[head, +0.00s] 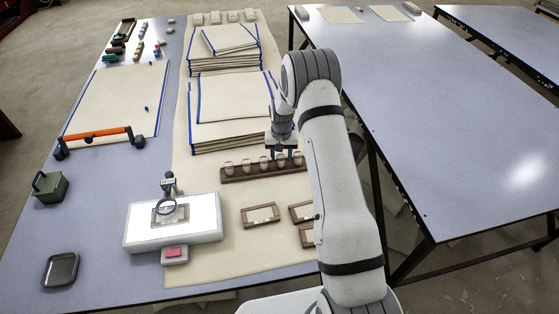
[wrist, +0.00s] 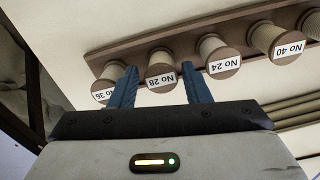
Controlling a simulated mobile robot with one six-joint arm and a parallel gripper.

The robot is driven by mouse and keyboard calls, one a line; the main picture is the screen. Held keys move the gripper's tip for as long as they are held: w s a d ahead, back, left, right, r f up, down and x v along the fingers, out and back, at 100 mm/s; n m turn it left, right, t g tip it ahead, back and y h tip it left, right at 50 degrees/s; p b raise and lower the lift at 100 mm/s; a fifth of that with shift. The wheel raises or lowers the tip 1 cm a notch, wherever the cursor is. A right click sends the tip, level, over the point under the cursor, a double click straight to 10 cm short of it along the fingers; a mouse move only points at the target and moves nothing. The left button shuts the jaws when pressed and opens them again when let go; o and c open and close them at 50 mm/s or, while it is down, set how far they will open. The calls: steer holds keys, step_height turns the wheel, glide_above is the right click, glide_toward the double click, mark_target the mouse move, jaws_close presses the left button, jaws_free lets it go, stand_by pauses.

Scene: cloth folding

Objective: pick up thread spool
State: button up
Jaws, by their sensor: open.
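A dark brown wooden rack (head: 240,175) holds a row of several pale thread spools (head: 247,165) on the cream cloth. In the wrist view, the rack (wrist: 190,28) carries spools whose round ends bear number labels. The No 28 spool (wrist: 161,73) appears between the two blue fingertips of my open gripper (wrist: 158,72). The No 36 spool (wrist: 106,86) is partly behind the left finger, and the No 24 spool (wrist: 221,58) is right of the right finger. In the head view, my gripper (head: 283,151) is over the right part of the rack. Contact cannot be told.
Stacks of folded cream cloth (head: 235,105) with blue edges lie behind the rack. A white light box (head: 140,228) with a magnifier (head: 168,190) stands front left. Small framed wooden plates (head: 261,215) lie in front. My arm hides the rack's right end.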

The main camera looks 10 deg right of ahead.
steer(key=shift+w+f, duration=0.15)
steer(key=shift+f, duration=1.3)
steer(key=c, duration=0.7)
